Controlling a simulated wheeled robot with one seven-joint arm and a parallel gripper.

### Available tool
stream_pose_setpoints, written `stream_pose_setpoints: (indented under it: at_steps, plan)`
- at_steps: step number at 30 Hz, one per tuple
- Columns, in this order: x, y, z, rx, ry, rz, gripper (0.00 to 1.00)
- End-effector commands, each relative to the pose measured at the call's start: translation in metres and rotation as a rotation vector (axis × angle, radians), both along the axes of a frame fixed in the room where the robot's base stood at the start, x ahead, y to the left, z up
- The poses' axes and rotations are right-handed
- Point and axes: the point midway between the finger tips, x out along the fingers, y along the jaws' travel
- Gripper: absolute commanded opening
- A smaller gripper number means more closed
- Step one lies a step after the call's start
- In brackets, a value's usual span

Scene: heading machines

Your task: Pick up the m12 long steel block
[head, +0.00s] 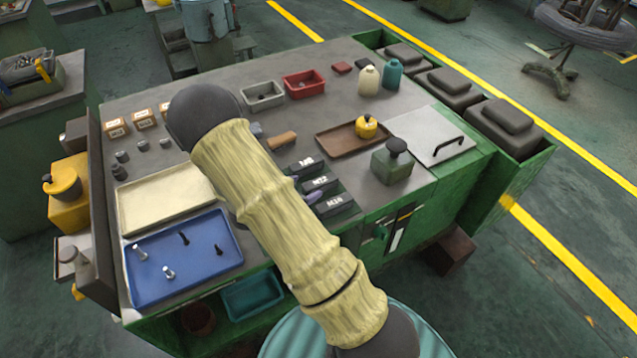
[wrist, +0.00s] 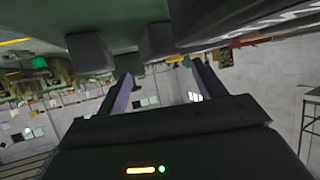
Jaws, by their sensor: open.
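In the head view, a dark rack with white M8, M12 and M16 labels stands at the middle of the bench, right of my arm. The M12 label (head: 320,182) sits between the other two. Dark, narrow pieces lie beside the labels, partly covered by my arm; I cannot tell which is the long steel block. My gripper (wrist: 162,70) shows in the wrist view with its two fingers apart and nothing between them. Two dark blocky shapes (wrist: 90,52) hang at the top of the wrist view, unidentified.
A blue tray (head: 200,281) with several bolts and a cream tray (head: 150,190) lie on the left. A brown tray (head: 335,149) holds a yellow item. Grey (head: 263,103) and red bins (head: 304,91) stand at the back. A green pot-like block (head: 392,168) stands right of the rack.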

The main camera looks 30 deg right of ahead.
Motion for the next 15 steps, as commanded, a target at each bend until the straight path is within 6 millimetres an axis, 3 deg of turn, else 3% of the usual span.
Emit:
stream_pose_setpoints:
  at_steps: [15]
  plan:
    - [0.0048,-0.0099,-0.0043,0.0,0.0,0.004,0.69]
